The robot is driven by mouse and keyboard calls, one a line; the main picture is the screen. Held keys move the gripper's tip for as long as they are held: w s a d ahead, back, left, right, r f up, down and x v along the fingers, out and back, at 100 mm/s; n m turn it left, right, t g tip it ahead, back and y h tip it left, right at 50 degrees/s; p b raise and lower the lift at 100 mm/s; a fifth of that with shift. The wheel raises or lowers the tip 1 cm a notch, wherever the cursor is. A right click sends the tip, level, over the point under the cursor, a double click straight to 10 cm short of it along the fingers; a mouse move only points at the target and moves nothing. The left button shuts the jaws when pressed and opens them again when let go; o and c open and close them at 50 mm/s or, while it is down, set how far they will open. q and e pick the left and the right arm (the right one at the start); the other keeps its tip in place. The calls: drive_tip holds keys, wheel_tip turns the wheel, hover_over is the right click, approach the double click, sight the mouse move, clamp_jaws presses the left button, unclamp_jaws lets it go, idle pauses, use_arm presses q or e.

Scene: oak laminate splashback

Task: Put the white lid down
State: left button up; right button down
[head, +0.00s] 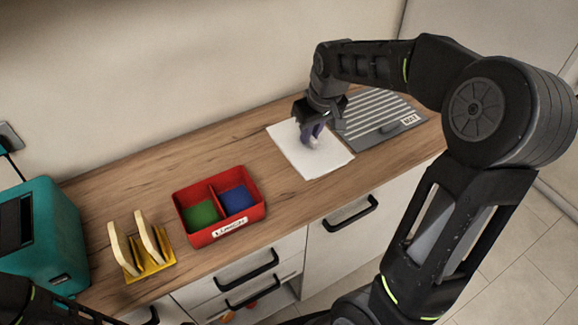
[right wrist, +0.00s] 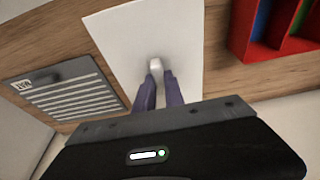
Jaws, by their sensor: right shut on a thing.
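The white lid (head: 298,160) is a flat, square white panel with a small pale knob in its middle. It is over the wooden counter, beside the grey striped mat. My right gripper (head: 312,138) is shut on the lid's knob, with its purple fingers pointing down. In the right wrist view the fingertips (right wrist: 158,78) close on the knob, and the lid (right wrist: 125,30) extends beyond them. I cannot tell whether the lid's underside touches the counter. My left gripper is out of view; only part of my left arm shows at the lower left.
A grey striped mat (head: 365,111) with a label lies right of the lid. A red lunch box (head: 241,221) with green and blue compartments stands left. Farther left are a yellow rack (head: 153,268) with two upright slices and a teal appliance (head: 62,235). Bare counter separates box and lid.

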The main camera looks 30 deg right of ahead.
sight(311, 151)
drive_tip(key=shift+s+d, duration=0.25)
drive_tip(key=shift+s, duration=0.05)
drive_tip(key=shift+w+a+f, duration=0.1)
drive_tip(key=shift+f, duration=0.15)
wheel_tip(311, 151, down, 6)
drive_tip(key=shift+r+p, duration=0.1)
drive_tip(key=shift+p, duration=0.35)
drive_tip(key=shift+f+p, duration=0.3)
drive_tip(key=shift+f, duration=1.6)
drive_tip(key=shift+f, duration=0.2)
drive_tip(key=c, duration=1.4)
unclamp_jaws()
drive_tip(key=shift+c, duration=0.2)
drive_tip(key=shift+r, duration=0.15)
